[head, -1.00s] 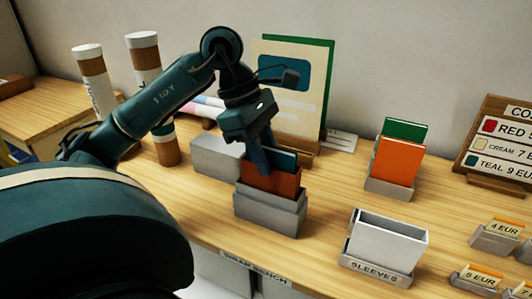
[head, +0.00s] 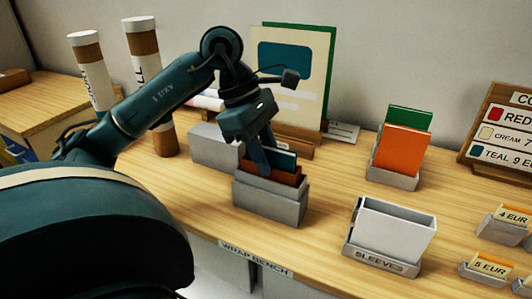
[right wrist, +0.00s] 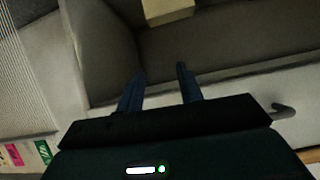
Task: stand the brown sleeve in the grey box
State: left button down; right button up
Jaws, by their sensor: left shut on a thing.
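The brown sleeve (head: 286,179) stands in the grey box (head: 268,208) on the bench, in the middle of the head view. Only its upper edge shows above the box rim; a dark teal piece shows at its top. My left gripper (head: 262,168) points down from above and is shut on the brown sleeve. Its fingertips are partly hidden at the sleeve's top. My right gripper (right wrist: 160,88) shows in the right wrist view with its two fingers apart and nothing between them.
A lower grey block (head: 214,150) stands just behind the box. The SLEEVES holder (head: 382,263) is at right, with an orange and green card holder (head: 392,178) behind it. A framed card (head: 300,108) and tall tubes (head: 143,60) stand at the back. Bench between holders is clear.

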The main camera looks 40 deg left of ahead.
jog(key=shift+s+f+g, duration=0.4)
jog(key=shift+s+f, duration=0.3)
pick_arm(q)
jog(key=c, duration=1.1)
grip_release()
jog(key=shift+o, duration=0.2)
pick_arm(e)
jog(key=shift+a, duration=0.1)
pick_arm(q)
jog(key=p+v, duration=0.3)
jog(key=v, duration=1)
pick_arm(e)
notch_tip(320, 180, up, 8)
jog(key=w+a+t+y, duration=0.1)
jog(key=shift+a, duration=0.35)
pick_arm(q)
jog(key=shift+r, duration=0.1)
pick_arm(e)
jog(key=shift+w+r, duration=0.1)
jog(key=shift+w, duration=0.05)
